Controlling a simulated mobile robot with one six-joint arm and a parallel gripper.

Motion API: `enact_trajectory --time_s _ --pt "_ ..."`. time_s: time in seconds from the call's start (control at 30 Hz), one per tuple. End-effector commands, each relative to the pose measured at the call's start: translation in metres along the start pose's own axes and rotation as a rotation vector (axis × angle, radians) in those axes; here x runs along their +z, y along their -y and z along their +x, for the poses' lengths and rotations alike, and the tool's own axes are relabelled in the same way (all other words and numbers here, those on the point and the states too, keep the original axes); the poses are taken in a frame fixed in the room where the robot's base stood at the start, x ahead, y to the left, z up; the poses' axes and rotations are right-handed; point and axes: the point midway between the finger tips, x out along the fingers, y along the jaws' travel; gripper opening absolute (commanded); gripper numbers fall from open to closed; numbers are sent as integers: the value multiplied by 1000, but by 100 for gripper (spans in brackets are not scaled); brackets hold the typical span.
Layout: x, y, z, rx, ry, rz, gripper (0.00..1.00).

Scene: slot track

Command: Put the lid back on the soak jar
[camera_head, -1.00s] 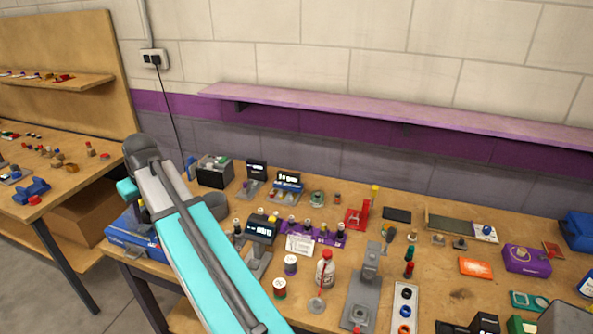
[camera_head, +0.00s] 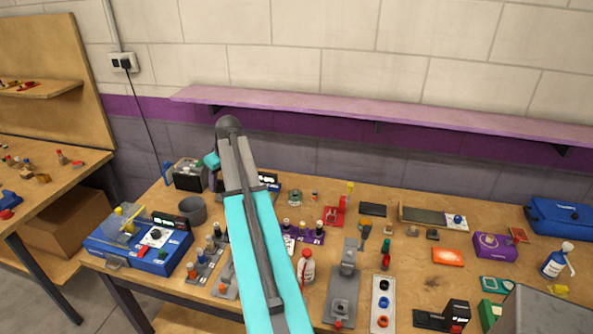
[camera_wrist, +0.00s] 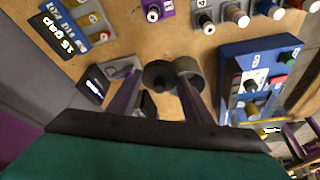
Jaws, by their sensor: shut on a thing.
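The lid (camera_wrist: 159,76) is a dark round disc with a small knob. It is between the fingertips of my gripper (camera_wrist: 158,85) in the wrist view, and my gripper is shut on it. The soak jar looks to be the grey round pot (camera_wrist: 189,67) just right of the lid, partly covered by the lid and the right finger. The lid overlaps the pot's left edge in the picture; I cannot tell the height gap. In the head view the grey pot (camera_head: 194,211) stands behind the blue box, left of my arm. My gripper and the lid are hidden there.
A blue box with knobs (camera_head: 140,246) stands close to the pot; it also shows in the wrist view (camera_wrist: 228,75). A dark open-topped bin (camera_head: 187,180) is behind the pot. Small stands with coloured knobs (camera_head: 208,258) are in front. The bench is crowded.

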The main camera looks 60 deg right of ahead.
Motion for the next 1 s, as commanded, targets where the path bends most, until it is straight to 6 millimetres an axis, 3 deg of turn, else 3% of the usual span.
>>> enact_trajectory --time_s 0.1,0.6,0.8,1.0 --pt "14 -43 -2 5 -3 18 25" --pt "100 -196 -13 24 -23 67 25" --pt "131 -235 -17 31 -32 81 25" --pt "142 -248 -18 34 -34 83 25"
